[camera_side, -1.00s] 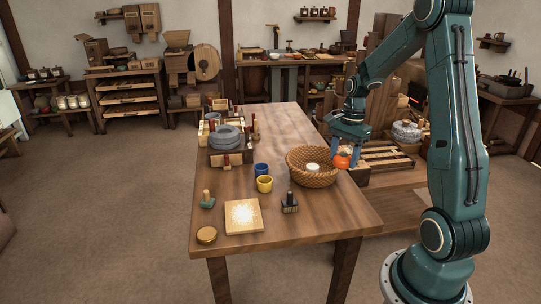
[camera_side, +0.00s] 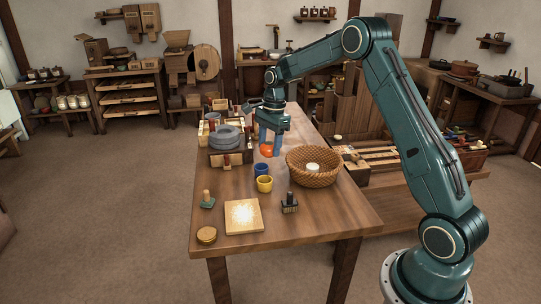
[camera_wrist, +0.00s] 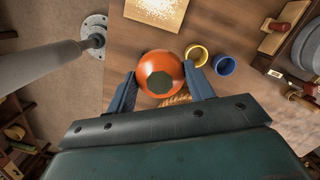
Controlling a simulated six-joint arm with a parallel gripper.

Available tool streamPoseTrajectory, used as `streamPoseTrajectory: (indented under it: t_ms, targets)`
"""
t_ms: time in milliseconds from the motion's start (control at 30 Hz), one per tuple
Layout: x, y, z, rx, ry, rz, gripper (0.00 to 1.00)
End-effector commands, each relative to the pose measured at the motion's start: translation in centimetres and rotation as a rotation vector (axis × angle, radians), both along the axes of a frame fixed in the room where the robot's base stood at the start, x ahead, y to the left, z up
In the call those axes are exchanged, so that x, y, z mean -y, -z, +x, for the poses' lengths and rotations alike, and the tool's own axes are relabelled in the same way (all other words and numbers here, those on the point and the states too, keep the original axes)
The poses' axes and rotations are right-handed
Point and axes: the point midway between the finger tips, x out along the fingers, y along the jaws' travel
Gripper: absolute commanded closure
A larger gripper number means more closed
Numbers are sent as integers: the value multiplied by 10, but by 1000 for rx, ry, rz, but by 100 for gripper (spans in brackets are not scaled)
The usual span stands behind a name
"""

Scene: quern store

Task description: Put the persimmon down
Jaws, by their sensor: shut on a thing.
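The persimmon (camera_side: 267,150) is orange and round, held between the fingers of my gripper (camera_side: 271,146). In the side view it hangs near the table's middle, behind the blue cup and to the right of the stone quern. In the wrist view the persimmon (camera_wrist: 161,74) sits between the two blue fingers of my gripper (camera_wrist: 161,86), its dark calyx facing the camera. I cannot tell exactly how high it is above the wooden table (camera_side: 325,215).
A wicker basket (camera_side: 313,178) with a white round thing in it stands right of a blue cup (camera_side: 261,169) and a yellow cup (camera_side: 264,184). The grey quern (camera_side: 225,137) is left.

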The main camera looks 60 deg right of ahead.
Motion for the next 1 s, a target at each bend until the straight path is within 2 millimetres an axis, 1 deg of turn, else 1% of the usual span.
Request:
streamPoseTrajectory:
  t_ms: [33, 100, 267, 300, 433, 500, 600, 700, 800, 1000]
  targets:
    - [-12, 1, 14, 0, -3, 0, 72]
    - [-28, 1, 31, 0, 3, -1, 72]
    - [-66, 1, 64, -3, 16, -1, 72]
    - [-77, 2, 72, -2, 19, -2, 72]
    - [-111, 3, 94, -3, 28, -3, 72]
    - [-128, 4, 103, -5, 33, -5, 72]
    - [-149, 4, 113, -4, 41, -6, 72]
    - [-164, 4, 120, -5, 46, -8, 72]
    - [-174, 5, 123, -5, 49, -8, 72]
    - [-178, 5, 125, -4, 53, -9, 72]
